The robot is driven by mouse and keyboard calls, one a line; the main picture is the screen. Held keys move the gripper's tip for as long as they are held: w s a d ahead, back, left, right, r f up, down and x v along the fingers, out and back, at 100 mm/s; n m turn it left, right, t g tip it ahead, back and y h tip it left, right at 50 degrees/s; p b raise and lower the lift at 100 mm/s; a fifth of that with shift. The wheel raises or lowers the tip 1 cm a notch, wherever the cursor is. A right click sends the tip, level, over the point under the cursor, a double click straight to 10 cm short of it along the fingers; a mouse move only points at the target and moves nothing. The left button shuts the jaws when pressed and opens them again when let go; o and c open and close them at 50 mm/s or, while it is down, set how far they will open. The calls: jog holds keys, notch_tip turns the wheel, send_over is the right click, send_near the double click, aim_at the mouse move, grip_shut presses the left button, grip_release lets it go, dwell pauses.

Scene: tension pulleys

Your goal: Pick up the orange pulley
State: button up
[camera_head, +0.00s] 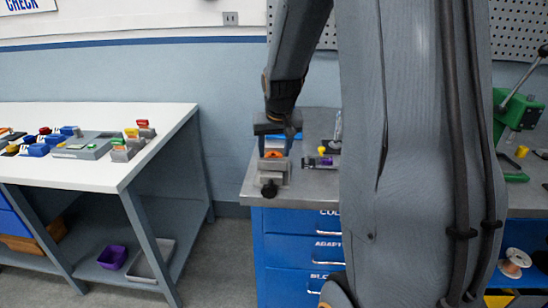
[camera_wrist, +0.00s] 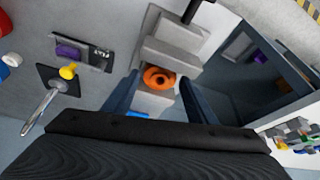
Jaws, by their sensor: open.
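The orange pulley (camera_wrist: 159,78) is a small ring with a dark hole in its middle. In the wrist view it sits at a grey stepped metal block (camera_wrist: 165,52) that looks like a vise. In the head view the orange pulley (camera_head: 274,154) shows just below my gripper, at the grey vise (camera_head: 272,172) on the workbench corner. My gripper (camera_wrist: 157,88) is open, with one dark finger on each side of the pulley in the wrist view. It also shows in the head view (camera_head: 276,150). I cannot tell whether the fingers touch the pulley.
A white table (camera_head: 60,174) with coloured parts stands at left. A green press (camera_head: 518,112) stands at right.

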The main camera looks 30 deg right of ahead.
jog(key=shift+x, duration=0.8)
jog(key=c, duration=0.9)
